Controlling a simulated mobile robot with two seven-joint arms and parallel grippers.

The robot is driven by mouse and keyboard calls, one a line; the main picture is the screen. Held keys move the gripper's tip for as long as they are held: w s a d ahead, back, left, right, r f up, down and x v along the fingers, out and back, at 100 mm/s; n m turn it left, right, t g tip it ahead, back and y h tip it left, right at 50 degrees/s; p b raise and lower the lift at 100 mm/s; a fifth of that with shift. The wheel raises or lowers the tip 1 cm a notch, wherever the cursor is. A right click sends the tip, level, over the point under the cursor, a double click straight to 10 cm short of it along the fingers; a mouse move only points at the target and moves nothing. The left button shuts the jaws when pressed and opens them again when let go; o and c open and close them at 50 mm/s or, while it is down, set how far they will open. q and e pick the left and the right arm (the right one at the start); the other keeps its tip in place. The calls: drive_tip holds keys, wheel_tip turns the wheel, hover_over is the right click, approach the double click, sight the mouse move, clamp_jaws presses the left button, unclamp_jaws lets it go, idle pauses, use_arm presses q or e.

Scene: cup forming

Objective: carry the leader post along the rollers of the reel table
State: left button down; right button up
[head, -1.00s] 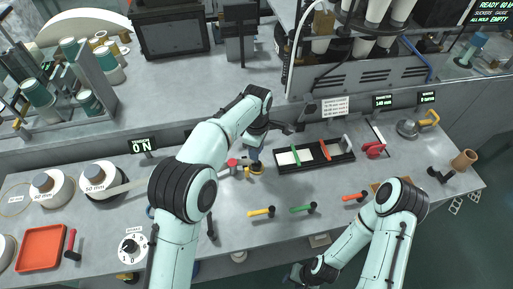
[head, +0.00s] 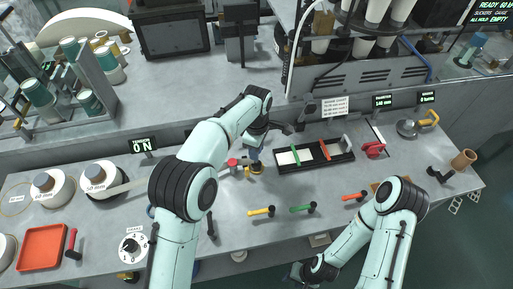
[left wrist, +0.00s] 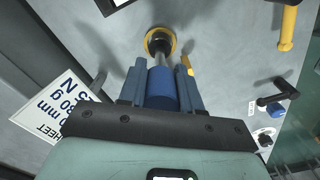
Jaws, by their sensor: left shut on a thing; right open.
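The leader post appears as a blue grip (left wrist: 162,90) on a metal shaft with a yellow-ringed foot (left wrist: 160,42) in the left wrist view. My left gripper (left wrist: 162,78) is shut on the blue grip, one finger on each side. In the head view my left gripper (head: 257,150) is over the middle of the reel table (head: 230,205), with the yellow foot (head: 257,169) just below it. I cannot tell whether the foot touches the table. My right gripper (head: 298,274) is open and empty, past the table's front edge. I cannot clearly make out the rollers.
White reels (head: 103,179) stand at the left with a pale strip leading right. A red-topped piece (head: 232,162) is just left of the post. A black tray (head: 315,154) lies to its right. Yellow, green and red handles (head: 303,208) line the front. An orange tray (head: 41,247) is at far left.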

use_arm(q)
drive_tip(key=shift+f, duration=0.95)
use_arm(e)
drive_tip(key=shift+s+f, duration=0.25)
drive_tip(key=shift+f, duration=0.1)
use_arm(q)
drive_tip(key=shift+c, duration=1)
unclamp_jaws()
drive_tip(key=shift+r, duration=0.15)
use_arm(e)
drive_tip(key=shift+r, duration=0.1)
use_arm(q)
drive_tip(key=shift+w+r+p, duration=0.1)
drive_tip(key=shift+r+p, duration=0.75)
drive_tip(key=shift+r, duration=1.45)
drive_tip(key=shift+r+p, duration=0.6)
drive_tip(key=shift+r, duration=1)
use_arm(e)
drive_tip(key=w+r, duration=0.4)
drive_tip(key=shift+w+r, duration=0.15)
drive_tip(key=shift+w, duration=0.2)
use_arm(q)
drive_tip(key=shift+f, duration=0.1)
use_arm(e)
drive_tip(key=shift+s, duration=0.1)
